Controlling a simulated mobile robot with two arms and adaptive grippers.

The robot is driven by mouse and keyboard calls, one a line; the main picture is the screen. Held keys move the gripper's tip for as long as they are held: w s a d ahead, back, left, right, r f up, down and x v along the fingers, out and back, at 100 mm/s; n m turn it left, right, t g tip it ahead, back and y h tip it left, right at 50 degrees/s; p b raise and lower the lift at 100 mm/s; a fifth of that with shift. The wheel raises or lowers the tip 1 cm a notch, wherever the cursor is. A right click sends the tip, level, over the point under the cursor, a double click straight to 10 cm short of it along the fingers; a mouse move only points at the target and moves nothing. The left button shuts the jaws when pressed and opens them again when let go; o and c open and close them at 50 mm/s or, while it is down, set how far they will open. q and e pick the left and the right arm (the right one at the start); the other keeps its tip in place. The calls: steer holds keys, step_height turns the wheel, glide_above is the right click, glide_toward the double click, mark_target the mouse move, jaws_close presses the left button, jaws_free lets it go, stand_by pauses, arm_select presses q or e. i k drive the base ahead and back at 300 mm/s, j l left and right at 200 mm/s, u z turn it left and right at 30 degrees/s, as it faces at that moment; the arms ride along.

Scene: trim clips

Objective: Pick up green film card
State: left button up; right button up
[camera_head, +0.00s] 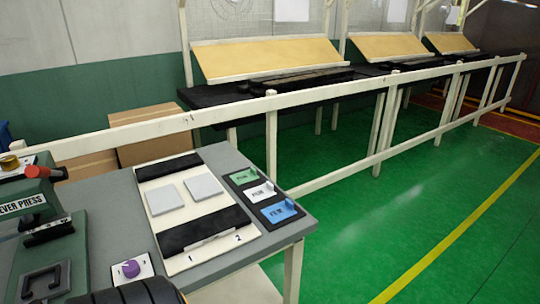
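The green film card (243,177) lies in the top slot of a black holder (290,221) on the right side of the grey table. It has a small raised tab at its right end. A white film card (258,192) lies just below it in the same holder, and a blue film card (279,211) lies below that. Nothing covers the green card. Neither of my grippers shows in the head view. A dark ribbed part at the bottom edge seems to be part of my own arm.
Left of the cards, a white board (230,232) with black strips holds two pale square plates (203,187). A green lever press (42,220) stands at the left. A purple knob (131,268) sits on a small plate. A cream railing (330,180) runs behind the grey table (118,205).

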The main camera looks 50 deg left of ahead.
mark_target(249, 174)
steer(key=i+u, duration=0.45)
steer(key=i+l+u, duration=0.15)
steer(key=i+u, duration=0.15)
steer(key=u, duration=0.2)
steer(key=i+l+u, duration=0.3)
steer(key=u, duration=0.15)
steer(key=i+l+u, duration=0.3)
steer(key=u, duration=0.2)
steer(key=l, duration=0.1)
